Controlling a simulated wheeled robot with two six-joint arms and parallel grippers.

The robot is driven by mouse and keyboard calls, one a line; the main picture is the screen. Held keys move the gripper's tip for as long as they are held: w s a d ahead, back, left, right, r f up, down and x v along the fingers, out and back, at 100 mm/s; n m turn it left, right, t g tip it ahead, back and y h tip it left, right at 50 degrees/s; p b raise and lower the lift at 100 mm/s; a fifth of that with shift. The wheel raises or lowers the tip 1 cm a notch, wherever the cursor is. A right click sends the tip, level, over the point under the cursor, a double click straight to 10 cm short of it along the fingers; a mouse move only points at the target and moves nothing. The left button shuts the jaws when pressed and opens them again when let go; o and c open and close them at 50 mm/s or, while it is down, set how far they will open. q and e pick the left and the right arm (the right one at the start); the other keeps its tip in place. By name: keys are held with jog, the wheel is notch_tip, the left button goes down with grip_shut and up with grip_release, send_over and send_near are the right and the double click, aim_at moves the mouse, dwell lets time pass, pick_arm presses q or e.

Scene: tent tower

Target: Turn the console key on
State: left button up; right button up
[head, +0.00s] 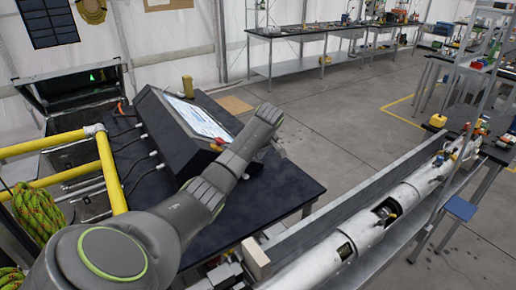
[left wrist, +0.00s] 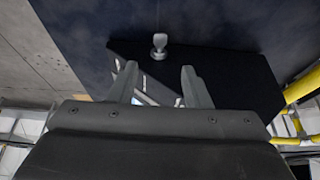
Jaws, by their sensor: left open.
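The black console (head: 170,140) with a lit sloping screen (head: 200,120) stands on a dark table. My left arm reaches in from the lower left across the console's right end. My left gripper (head: 279,150) is beyond that end, small and partly hidden by my wrist. In the left wrist view, a grey key (left wrist: 159,42) stands out at the edge of the console's black side face (left wrist: 230,75). My left gripper (left wrist: 159,82) is open there, with its two fingers spread and empty. The key is ahead of the fingertips, roughly centred between them and apart from them. I cannot make out the key in the head view.
The dark table (head: 285,190) has bare room right of the console. A small red and yellow part (head: 217,147) is at the console's front right. Yellow pipes (head: 110,170) stand at left. A long white tube (head: 345,240) lies on a bench at lower right.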

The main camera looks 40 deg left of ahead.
pick_arm(q)
jog(key=b+v, duration=0.1)
jog(key=v, duration=0.5)
jog(key=shift+r, duration=0.15)
jog(key=shift+d, duration=0.1)
